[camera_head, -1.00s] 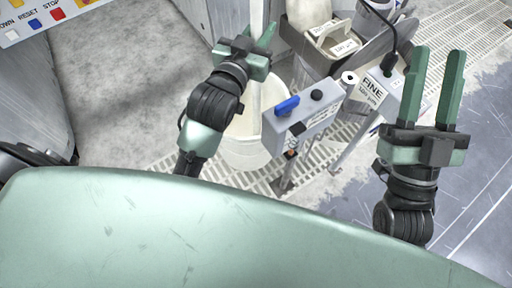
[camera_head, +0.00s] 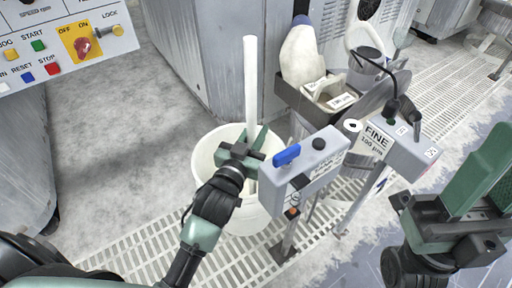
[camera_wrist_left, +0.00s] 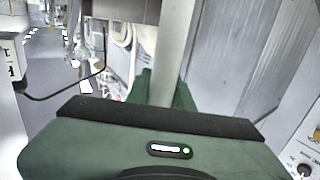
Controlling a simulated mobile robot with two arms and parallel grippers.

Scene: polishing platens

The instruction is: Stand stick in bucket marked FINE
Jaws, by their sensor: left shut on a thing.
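A long white stick (camera_head: 250,75) stands nearly upright in my left gripper (camera_head: 251,140), which is shut on it. The stick also shows in the left wrist view (camera_wrist_left: 169,60), between the green fingers. My left gripper is over the white bucket (camera_head: 204,158), and the stick's lower part shows inside the bucket below the fingers. I cannot tell whether its end touches the bottom. My right gripper (camera_head: 492,150) is open and empty at the right.
A grey box with a blue lever (camera_head: 287,155) stands on a post close against the bucket's right side. A dark tray with a pale carrier (camera_head: 328,92) is behind it. A grey cabinet (camera_head: 185,60) rises behind the bucket. Open floor (camera_head: 110,170) lies left.

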